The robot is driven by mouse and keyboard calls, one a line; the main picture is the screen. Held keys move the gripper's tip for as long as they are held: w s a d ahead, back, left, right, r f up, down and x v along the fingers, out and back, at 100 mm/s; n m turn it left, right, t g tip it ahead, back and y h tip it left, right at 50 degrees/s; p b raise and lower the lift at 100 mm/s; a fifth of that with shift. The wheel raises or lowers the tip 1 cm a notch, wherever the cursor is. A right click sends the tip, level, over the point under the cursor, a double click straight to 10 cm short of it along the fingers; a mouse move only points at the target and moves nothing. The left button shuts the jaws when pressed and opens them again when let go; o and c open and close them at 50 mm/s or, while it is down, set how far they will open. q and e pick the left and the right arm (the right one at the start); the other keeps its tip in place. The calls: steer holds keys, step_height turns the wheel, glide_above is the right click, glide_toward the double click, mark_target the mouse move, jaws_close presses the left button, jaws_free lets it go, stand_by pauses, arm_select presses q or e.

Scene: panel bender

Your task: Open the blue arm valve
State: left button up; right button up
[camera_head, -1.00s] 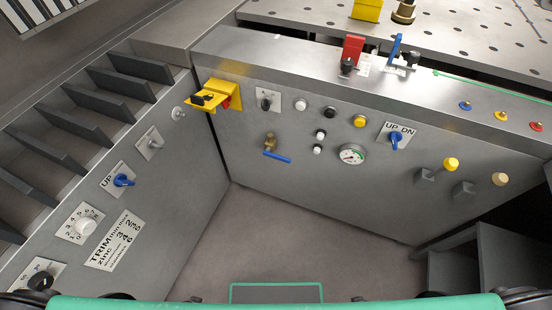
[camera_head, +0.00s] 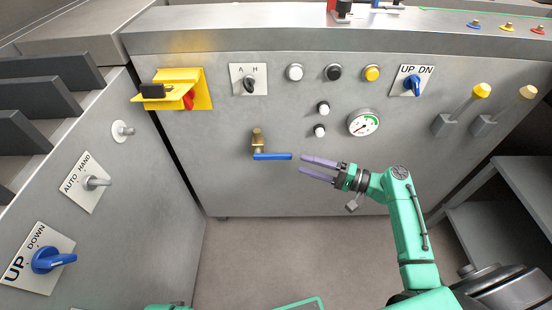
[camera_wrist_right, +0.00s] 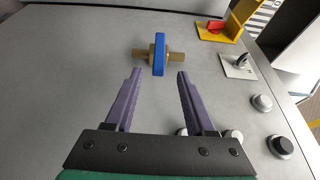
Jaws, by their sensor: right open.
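The blue arm valve has a brass body (camera_head: 257,139) on the grey front panel and a blue lever (camera_head: 273,156) that points right, about level, in the head view. In the right wrist view the blue lever (camera_wrist_right: 160,54) stands ahead of the fingers, with the brass body (camera_wrist_right: 142,53) crossing behind it. My right gripper (camera_head: 304,164) is open and empty, just right of the lever's free end, apart from it. Its two purple fingers also show in the right wrist view (camera_wrist_right: 159,74), with the lever beyond and between their line. My left gripper is not in view.
Above the valve are a yellow bracket with a red part (camera_head: 190,98), an A/H switch (camera_head: 249,83) and several round buttons. A pressure gauge (camera_head: 364,123) sits right of the valve, above my right gripper. The floor below is clear.

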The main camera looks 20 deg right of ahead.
mark_target(283, 159)
steer(key=x, duration=0.9)
steer(key=shift+w+a, duration=0.2)
steer(key=shift+a, duration=0.05)
jaws_close()
steer(key=shift+f, duration=0.1)
stand_by(0.7)
